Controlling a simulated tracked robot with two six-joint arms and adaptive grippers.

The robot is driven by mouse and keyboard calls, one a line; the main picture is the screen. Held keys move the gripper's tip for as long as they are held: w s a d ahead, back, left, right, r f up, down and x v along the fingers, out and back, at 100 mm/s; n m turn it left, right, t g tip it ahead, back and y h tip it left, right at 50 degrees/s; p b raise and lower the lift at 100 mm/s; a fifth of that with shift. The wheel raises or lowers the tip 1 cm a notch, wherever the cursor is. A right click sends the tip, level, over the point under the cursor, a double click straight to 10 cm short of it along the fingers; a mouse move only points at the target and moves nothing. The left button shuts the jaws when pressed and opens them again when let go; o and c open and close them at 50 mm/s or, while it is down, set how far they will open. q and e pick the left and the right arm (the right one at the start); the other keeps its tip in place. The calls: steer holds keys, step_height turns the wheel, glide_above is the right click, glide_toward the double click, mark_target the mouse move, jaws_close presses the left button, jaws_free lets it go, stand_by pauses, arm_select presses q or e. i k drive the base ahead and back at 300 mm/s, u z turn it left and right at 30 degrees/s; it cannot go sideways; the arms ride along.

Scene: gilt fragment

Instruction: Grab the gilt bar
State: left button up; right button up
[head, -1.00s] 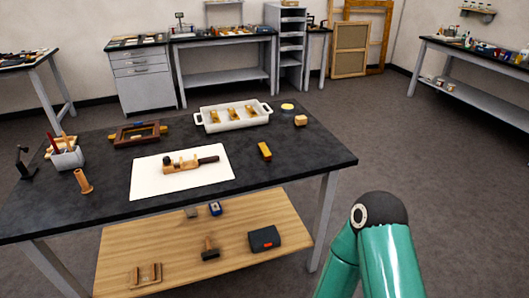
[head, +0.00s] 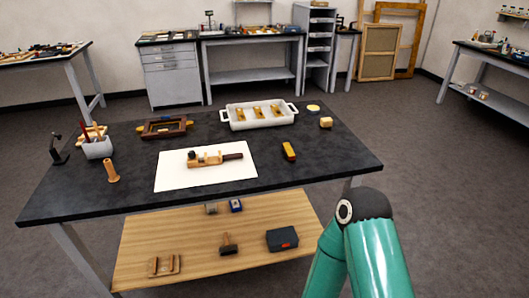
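A small yellow-gold bar (head: 289,151) with a darker side lies on the dark worktable (head: 330,168), right of a white sheet. Three gold-coloured pieces (head: 258,113) lie in a white two-handled tray (head: 262,124) at the table's back. I cannot tell which of these is the gilt bar. Both of my grippers are out of view. Only a teal link of my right arm shows at the lower right, in front of the table's right corner.
A clamp-like wooden tool (head: 215,158) rests on the white sheet (head: 180,181). A wooden frame (head: 166,127), pen cup (head: 97,147), wooden peg (head: 112,171), small block (head: 326,122) and yellow disc (head: 313,108) stand around it. A lower shelf (head: 190,240) holds tools. Floor on the right is clear.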

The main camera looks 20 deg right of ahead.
mark_target(289, 151)
steer(key=z, duration=0.75)
steer(key=i, duration=0.15)
steer(key=u, duration=2.3)
steer(key=k, duration=1.05)
steer(key=z, duration=1.45)
steer(key=i, duration=0.8)
steer(key=z, duration=0.15)
